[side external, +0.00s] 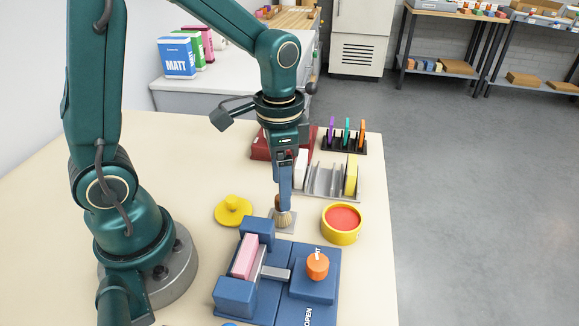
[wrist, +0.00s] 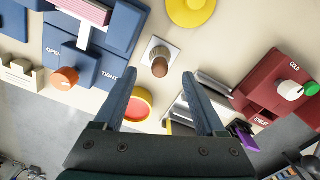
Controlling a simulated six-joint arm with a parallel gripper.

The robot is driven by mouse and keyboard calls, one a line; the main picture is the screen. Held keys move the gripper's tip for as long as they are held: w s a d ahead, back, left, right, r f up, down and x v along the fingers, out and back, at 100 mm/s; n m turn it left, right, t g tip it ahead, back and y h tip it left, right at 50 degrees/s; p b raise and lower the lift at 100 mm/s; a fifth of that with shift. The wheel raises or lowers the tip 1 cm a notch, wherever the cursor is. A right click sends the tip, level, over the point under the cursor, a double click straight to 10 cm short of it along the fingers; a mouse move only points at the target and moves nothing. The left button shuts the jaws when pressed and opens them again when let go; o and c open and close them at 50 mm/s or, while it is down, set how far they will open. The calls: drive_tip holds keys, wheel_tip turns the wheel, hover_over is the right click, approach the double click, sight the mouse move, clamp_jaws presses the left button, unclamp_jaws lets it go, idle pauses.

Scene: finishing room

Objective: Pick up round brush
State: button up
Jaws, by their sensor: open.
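The round brush (side external: 284,218) stands upright, pale bristles down, on a small light grey plate (side external: 292,229). Its brown wooden handle end points up in the wrist view (wrist: 160,67). My gripper (side external: 285,203) hangs pointing down over the brush, and in the side view its fingers overlap the handle and hide part of it. In the wrist view my gripper (wrist: 160,78) is open and empty, with one finger on each side. The brush handle shows between and slightly beyond the fingertips, touching neither visibly.
A blue clamp fixture (side external: 256,301) with a pink block (side external: 244,256) and orange knob (side external: 317,265) is close in front. A yellow knobbed disc (side external: 233,211) lies left. A yellow tub (side external: 342,225) with red contents stands right. Racks (side external: 330,180) and a dark red box (side external: 262,146) stand behind.

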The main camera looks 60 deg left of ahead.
drive_tip(key=shift+f, duration=2.5)
clamp_jaws()
